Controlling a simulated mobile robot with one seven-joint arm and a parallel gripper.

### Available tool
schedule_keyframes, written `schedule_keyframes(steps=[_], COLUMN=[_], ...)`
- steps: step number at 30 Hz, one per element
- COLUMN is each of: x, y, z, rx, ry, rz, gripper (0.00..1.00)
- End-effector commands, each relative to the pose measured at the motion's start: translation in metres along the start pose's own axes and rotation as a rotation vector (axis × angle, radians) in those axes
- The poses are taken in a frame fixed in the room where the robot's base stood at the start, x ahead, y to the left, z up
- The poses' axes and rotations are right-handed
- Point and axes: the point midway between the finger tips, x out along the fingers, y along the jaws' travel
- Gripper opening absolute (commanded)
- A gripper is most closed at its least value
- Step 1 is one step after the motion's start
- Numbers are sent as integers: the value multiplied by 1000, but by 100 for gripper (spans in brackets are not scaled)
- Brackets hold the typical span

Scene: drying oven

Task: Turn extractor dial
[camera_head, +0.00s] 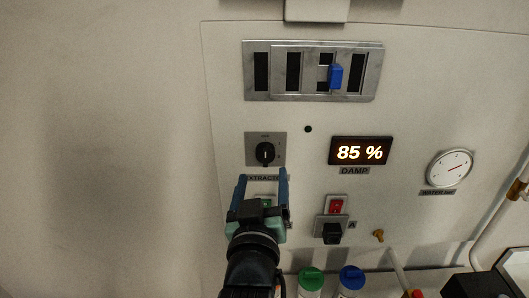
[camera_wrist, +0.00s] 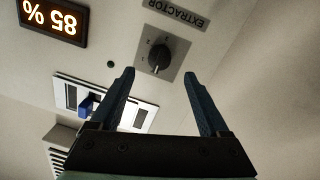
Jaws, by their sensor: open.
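In the wrist view the dial (camera_wrist: 160,57) shows beyond the gap between the open fingertips (camera_wrist: 158,74). The knob stands apart from both fingers.
A display (camera_head: 360,151) reads 85 % over a DAMP label. A slotted metal plate with a blue slider (camera_head: 335,76) is above. A red switch (camera_head: 336,206), a black knob (camera_head: 332,233) and a round gauge (camera_head: 450,168) are to the right. Green-capped (camera_head: 311,279) and blue-capped (camera_head: 351,277) bottles stand below.

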Motion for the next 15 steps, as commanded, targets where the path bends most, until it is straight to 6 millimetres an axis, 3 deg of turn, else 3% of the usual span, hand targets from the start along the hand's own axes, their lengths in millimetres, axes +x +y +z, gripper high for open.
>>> schedule_keyframes(steps=[6, 15], x=[36, 64], y=[1, 1], z=[-3, -1], rx=[3, 1], ry=[-1, 1], rz=[0, 1], gripper=[79, 79])
